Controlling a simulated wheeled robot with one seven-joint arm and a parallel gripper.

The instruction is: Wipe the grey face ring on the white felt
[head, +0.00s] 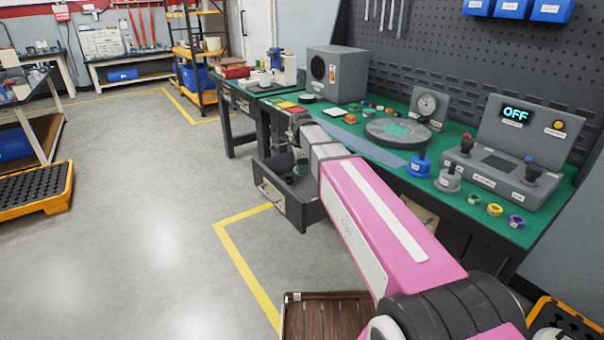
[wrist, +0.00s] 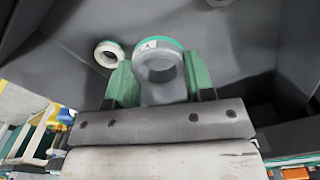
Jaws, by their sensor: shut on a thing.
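In the wrist view my gripper (wrist: 160,78) has its green fingers shut on a grey ring (wrist: 165,95), one on each side. The ring has a green edge and a small white label at its top. In the head view my gripper (head: 300,164) is low in the open drawer (head: 296,212), and the arm hides much of it. The held ring cannot be made out there. A small flat white piece (head: 332,114), perhaps the felt, lies on the green bench top, beyond the drawer.
A second pale ring (wrist: 98,55) lies left of the held one on the dark drawer floor. The bench (head: 452,216) carries a round grey plate (head: 380,135), a dial gauge (head: 428,104), a console reading OFF (head: 522,128) and several coloured rings. Drawer walls surround the gripper closely.

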